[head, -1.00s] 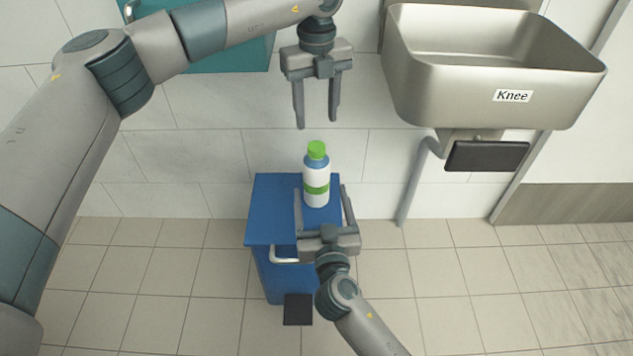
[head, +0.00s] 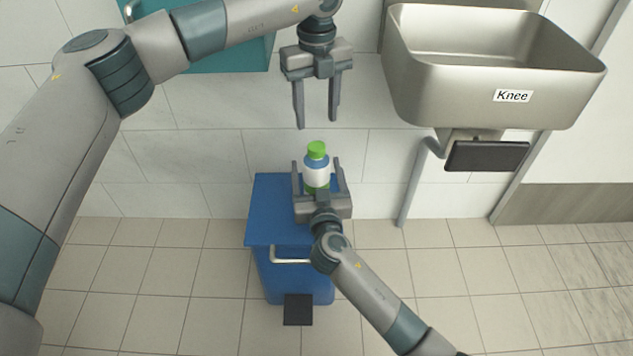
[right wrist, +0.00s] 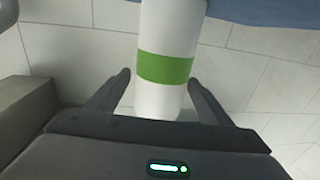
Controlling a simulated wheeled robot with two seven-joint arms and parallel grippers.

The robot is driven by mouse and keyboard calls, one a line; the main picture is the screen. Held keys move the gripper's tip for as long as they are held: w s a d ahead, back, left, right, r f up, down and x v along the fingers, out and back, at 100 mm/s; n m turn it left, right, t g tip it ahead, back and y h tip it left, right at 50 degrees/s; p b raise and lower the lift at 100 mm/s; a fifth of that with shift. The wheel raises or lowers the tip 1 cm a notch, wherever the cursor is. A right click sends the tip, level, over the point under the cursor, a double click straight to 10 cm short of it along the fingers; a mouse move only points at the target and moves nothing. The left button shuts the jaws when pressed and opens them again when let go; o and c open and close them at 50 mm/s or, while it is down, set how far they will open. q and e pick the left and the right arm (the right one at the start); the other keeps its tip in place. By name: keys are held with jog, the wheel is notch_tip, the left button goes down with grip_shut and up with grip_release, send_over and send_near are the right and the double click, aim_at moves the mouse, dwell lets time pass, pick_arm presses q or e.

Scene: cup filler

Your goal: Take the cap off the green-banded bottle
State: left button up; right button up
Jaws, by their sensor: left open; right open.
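The green-banded bottle (head: 316,172) stands upright on the blue cabinet, with its green cap (head: 316,149) on top. My left gripper (head: 316,126) is open and empty, pointing down above the cap and apart from it. My right gripper (head: 315,163) is open, with its fingers on both sides of the bottle's body. The right gripper hides the lower part of the bottle in the head view. In the right wrist view the white body and green band (right wrist: 165,68) show between the two open fingers (right wrist: 160,88), with gaps at both sides.
The blue cabinet (head: 265,215) has a front handle (head: 290,261) and a black pedal (head: 298,310). A steel sink (head: 480,85) labelled Knee hangs on the wall at the right, with a dark knee plate (head: 487,156) below. The tiled floor is clear around the cabinet.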

grip_shut()
pick_arm(q)
jog(key=m, duration=0.8)
jog(key=shift+m, duration=0.3)
jog(key=m, duration=2.1)
jog(key=shift+m, duration=0.4)
jog(key=m, duration=0.5)
jog(key=shift+m, duration=0.4)
